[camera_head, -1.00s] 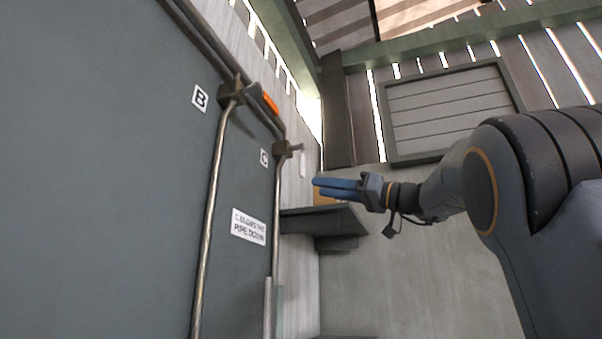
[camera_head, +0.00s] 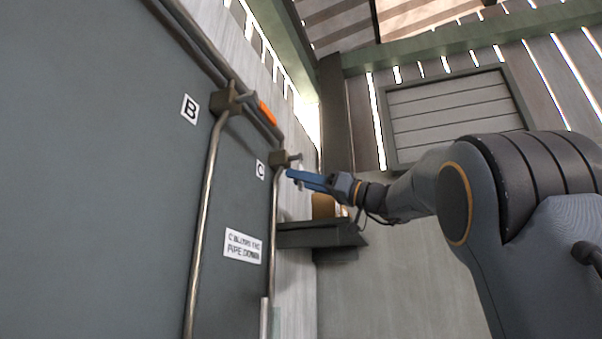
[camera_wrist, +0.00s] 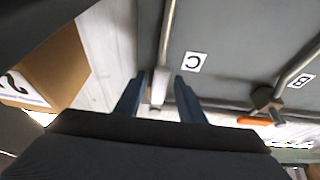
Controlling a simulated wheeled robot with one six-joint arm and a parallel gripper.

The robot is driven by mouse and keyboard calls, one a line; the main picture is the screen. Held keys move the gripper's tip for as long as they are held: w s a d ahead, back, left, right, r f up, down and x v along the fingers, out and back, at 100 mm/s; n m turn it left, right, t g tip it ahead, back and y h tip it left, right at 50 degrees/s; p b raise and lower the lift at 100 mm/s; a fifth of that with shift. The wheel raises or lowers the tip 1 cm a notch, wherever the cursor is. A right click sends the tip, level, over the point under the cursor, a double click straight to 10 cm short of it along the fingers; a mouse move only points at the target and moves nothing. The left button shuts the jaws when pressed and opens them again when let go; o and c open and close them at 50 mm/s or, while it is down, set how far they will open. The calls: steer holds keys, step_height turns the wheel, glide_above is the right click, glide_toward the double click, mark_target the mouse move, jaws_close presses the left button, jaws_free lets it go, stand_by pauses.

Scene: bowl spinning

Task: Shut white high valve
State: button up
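The white valve handle (camera_wrist: 160,86) shows in the wrist view below the C label (camera_wrist: 193,62), on a pipe at the grey panel. In the head view the valve body (camera_head: 281,160) sits on the pipe beside the C label (camera_head: 260,169), and my gripper mostly hides the white handle. My gripper (camera_head: 296,177) has its blue fingers pointing left at this valve. In the wrist view my gripper (camera_wrist: 158,92) is open, with one finger on each side of the white handle. I cannot tell whether either finger touches it.
A second valve (camera_head: 228,100) with an orange handle (camera_head: 267,113) is at the B label (camera_head: 190,109). A dark shelf (camera_head: 315,234) juts out below my gripper, with a cardboard box (camera_head: 323,206) on it. The box also shows in the wrist view (camera_wrist: 62,68).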

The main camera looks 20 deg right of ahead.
steer(key=shift+w+a, duration=0.1)
steer(key=shift+a, duration=0.05)
jaws_close()
stand_by(0.4)
